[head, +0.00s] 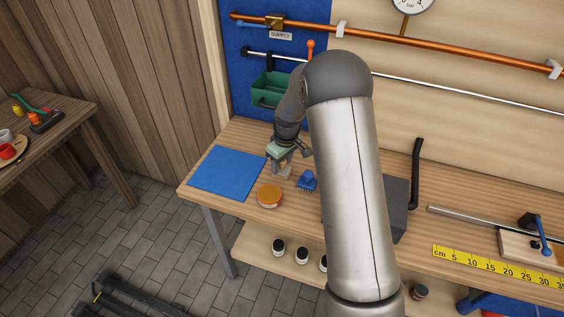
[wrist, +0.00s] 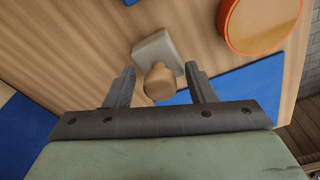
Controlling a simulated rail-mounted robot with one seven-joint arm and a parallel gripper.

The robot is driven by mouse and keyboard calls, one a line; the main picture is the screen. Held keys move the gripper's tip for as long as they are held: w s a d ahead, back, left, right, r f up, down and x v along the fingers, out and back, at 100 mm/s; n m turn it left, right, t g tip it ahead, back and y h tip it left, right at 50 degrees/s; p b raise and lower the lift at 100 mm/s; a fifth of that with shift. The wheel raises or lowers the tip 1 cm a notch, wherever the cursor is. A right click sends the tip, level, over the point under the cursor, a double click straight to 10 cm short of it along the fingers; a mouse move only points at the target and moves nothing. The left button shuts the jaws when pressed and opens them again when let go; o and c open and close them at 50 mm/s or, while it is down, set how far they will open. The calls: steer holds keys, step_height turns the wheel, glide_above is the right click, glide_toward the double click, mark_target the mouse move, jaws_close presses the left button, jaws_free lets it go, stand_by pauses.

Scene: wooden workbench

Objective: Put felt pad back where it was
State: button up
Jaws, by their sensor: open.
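A pale grey square block with a tan rounded knob, apparently the felt pad (wrist: 158,50), shows in the wrist view on the wooden bench, just past the edge of a blue mat (wrist: 240,92). My gripper (wrist: 160,69) is open, with its two fingers on either side of the knob and a gap showing at each side. I cannot tell how far the fingertips are above the pad. In the head view my gripper (head: 283,171) points down at the bench just right of the blue mat (head: 226,172). The pad is not clearly visible there, mostly hidden by the gripper.
An orange-rimmed round tin (head: 269,195) stands close in front of my gripper; it also shows in the wrist view (wrist: 262,22). A blue brush (head: 307,181) lies just right of the gripper. A green bin (head: 270,90) hangs on the wall panel behind. The blue mat is bare.

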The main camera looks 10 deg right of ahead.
step_height(320, 180, up, 12)
steer(key=s+b, duration=0.1)
steer(key=s+r+m, duration=0.2)
steer(key=s+r, duration=0.1)
steer(key=s, duration=0.5)
steer(key=s+r+m, duration=0.1)
steer(key=s+r, duration=0.2)
steer(key=s, duration=0.6)
steer(key=s+f+m, duration=0.2)
steer(key=s+m, duration=0.1)
steer(key=s, duration=1.4)
steer(key=shift+a+m+g+h, duration=0.25)
steer(key=shift+m+g+h, duration=0.05)
steer(key=shift+m+h, duration=0.1)
